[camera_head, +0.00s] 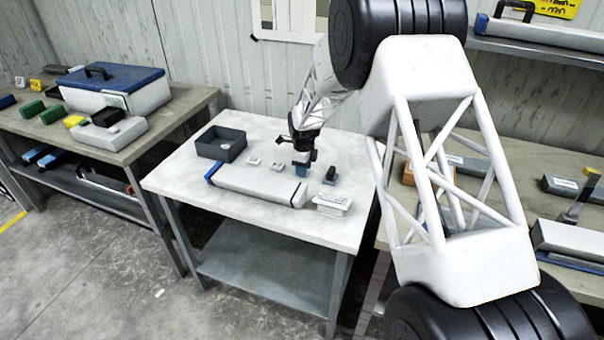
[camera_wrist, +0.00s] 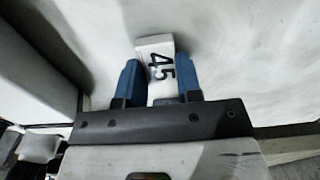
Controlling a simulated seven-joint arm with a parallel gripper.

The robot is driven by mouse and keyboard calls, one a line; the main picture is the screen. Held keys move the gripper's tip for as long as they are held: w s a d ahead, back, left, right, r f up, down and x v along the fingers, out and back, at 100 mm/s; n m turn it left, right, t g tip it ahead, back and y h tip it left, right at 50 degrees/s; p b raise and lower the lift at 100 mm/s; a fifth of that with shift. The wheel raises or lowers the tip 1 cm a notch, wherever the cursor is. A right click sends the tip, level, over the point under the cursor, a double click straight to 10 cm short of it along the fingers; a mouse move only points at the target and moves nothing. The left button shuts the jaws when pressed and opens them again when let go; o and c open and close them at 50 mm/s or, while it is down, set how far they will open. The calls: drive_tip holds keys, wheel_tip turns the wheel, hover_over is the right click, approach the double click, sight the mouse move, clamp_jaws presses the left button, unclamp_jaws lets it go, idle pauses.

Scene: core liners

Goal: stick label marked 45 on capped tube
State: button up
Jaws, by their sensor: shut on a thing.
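My gripper (camera_wrist: 158,78) is shut on the white label marked 45 (camera_wrist: 157,48), which sticks out beyond the blue fingers in the wrist view. In the head view my gripper (camera_head: 303,168) is low over the white table, just behind the right end of the capped tube. The label cannot be made out there. I cannot tell whether the label touches the table.
A dark grey bin (camera_head: 220,146) stands at the back left of the table (camera_head: 190,210). Two small pale pieces (camera_head: 254,161) lie behind the tube. A black-handled item (camera_head: 330,175) is right of my gripper, and a white block (camera_head: 332,204) is at the tube's right end.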

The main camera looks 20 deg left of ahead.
drive_tip(key=shift+r, duration=2.7)
drive_tip(key=s+a+r, duration=0.3)
drive_tip(key=s+a, duration=0.2)
drive_tip(key=s, duration=0.2)
drive_tip(key=s+a+r, duration=0.4)
drive_tip(key=s+a, duration=0.2)
drive_tip(key=s, duration=0.1)
drive_tip(key=shift+s+a, duration=0.15)
drive_tip(key=shift+s, duration=0.1)
drive_tip(key=shift+f, duration=0.25)
hover_over(256, 180)
drive_tip(key=shift+f, duration=2.35)
drive_tip(key=shift+f, duration=1.2)
